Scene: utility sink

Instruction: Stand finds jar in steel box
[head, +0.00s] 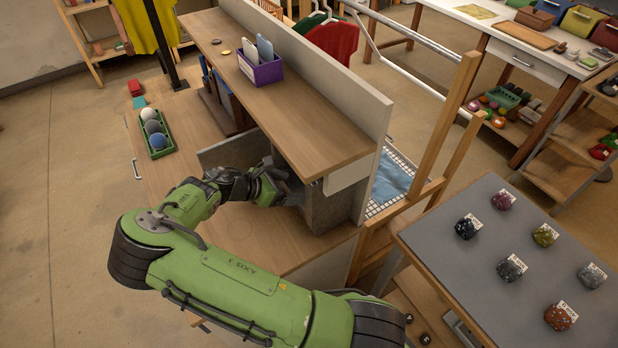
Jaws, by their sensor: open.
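My gripper (278,186) is at the end of my green arm, low beneath the wooden shelf. It is open, though its fingertips are small and partly hidden in shadow. It reaches in between grey walls (338,208) of a box-like enclosure standing on the wooden worktop. I cannot tell whether this enclosure is the steel box. No finds jar can be made out; the shelf and my arm hide most of the inside.
The wooden shelf (300,120) overhangs my gripper and carries a purple bin (262,72). A green tray of balls (157,135) lies on the worktop (190,150) at left. A grey table (520,250) with several tagged stones stands at right, beside wooden posts (455,120).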

